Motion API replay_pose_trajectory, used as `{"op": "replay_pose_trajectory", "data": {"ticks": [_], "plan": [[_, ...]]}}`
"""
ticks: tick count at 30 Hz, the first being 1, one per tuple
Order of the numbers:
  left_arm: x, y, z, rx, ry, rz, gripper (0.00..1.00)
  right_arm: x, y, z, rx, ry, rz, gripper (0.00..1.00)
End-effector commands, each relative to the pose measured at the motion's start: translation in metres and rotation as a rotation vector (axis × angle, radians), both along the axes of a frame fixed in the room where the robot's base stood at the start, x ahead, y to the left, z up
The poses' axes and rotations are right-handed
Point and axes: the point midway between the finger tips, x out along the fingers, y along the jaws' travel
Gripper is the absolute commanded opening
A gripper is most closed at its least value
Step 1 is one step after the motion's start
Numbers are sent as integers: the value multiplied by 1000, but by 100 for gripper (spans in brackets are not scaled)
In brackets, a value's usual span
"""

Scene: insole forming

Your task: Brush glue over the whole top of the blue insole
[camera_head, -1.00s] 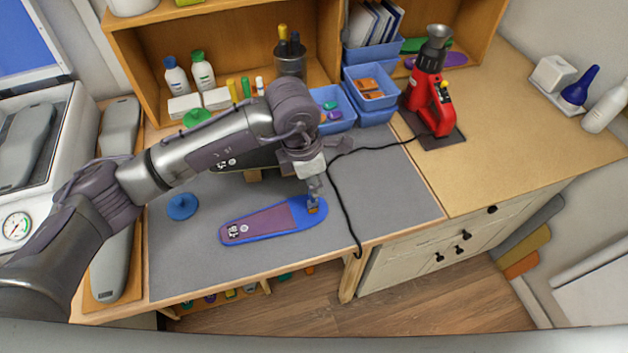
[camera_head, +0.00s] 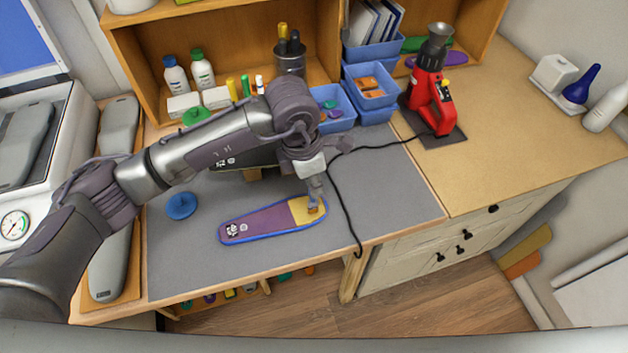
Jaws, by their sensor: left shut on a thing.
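The blue insole (camera_head: 262,224) lies flat on the grey mat (camera_head: 200,265) near the table's front edge. Its middle and left part are purple with a small print at the left end, inside a blue rim. A yellow patch (camera_head: 299,208) covers the purple toward its right end. My left gripper (camera_head: 313,190) reaches over from the left and is shut on a small brush (camera_head: 313,206), whose tip is at the right end of the insole, on or just above the yellow patch. The fingers are small and partly hidden by the wrist. My right gripper is out of view.
A blue round piece (camera_head: 181,205) lies on the mat left of the insole. A black cable (camera_head: 346,215) runs over the mat close to the insole's right end, from a red heat tool (camera_head: 430,95). Blue bins (camera_head: 370,90) and bottles stand behind.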

Motion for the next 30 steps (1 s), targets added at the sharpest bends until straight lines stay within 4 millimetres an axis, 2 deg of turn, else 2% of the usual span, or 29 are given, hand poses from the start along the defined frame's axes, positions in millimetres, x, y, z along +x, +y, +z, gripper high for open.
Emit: {"op": "replay_pose_trajectory", "data": {"ticks": [30], "plan": [[0, 4, -3, 3, 3, 2, 0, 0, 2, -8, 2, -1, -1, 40]]}}
